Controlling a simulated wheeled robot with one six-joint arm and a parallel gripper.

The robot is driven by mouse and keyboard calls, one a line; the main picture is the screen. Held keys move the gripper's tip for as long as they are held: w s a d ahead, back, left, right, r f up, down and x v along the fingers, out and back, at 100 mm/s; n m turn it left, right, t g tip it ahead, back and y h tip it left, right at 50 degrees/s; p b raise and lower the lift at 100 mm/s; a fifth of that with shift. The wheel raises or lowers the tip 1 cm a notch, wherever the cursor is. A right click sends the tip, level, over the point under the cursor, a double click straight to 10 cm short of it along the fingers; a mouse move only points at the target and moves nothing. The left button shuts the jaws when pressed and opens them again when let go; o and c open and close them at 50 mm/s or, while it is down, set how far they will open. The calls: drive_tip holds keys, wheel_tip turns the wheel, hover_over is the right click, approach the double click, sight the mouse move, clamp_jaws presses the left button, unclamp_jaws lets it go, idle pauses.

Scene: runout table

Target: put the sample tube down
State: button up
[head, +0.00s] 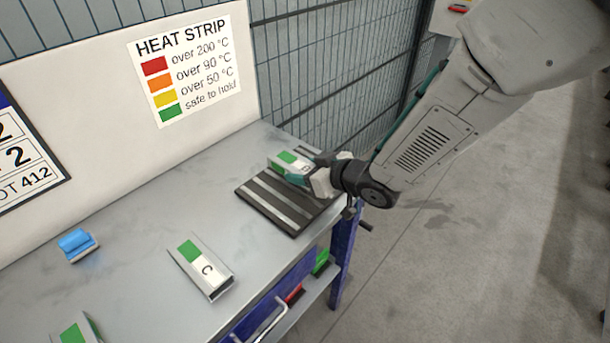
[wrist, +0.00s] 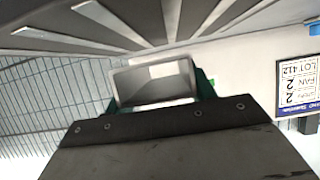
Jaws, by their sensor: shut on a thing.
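My gripper (head: 301,172) is at the far right end of the table, shut on the sample tube (head: 287,160). The tube is a pale, square, hollow metal piece with a green strip on top; its letter is too small to read surely. In the wrist view the tube's open end (wrist: 153,82) shows between the teal fingers. A dark pad with pale metal bars (head: 270,203) lies under and beside the tube; its bars also show at the top of the wrist view (wrist: 160,20). I cannot tell whether the tube touches the pad.
Tube C (head: 205,268), with a green strip, lies on the grey table (head: 150,225). Another green-marked piece (head: 75,331) is cut off at bottom left. A blue object (head: 77,244) stands near the back panel. The heat strip sign (head: 188,70) shows green as safe to hold. Mesh fencing (head: 335,70) stands behind.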

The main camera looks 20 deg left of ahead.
drive_tip(key=shift+s+a+f, duration=0.1)
drive_tip(key=shift+s+f, duration=0.15)
drive_tip(key=shift+f, duration=0.75)
drive_tip(key=shift+w+f, duration=0.15)
drive_tip(key=shift+f, duration=0.2)
drive_tip(key=shift+f, duration=0.1)
drive_tip(key=o, duration=1.1)
drive_tip(key=shift+d+r, duration=0.25)
drive_tip(key=shift+d, duration=0.05)
drive_tip(key=v, duration=1.1)
drive_tip(key=shift+s+d, duration=0.25)
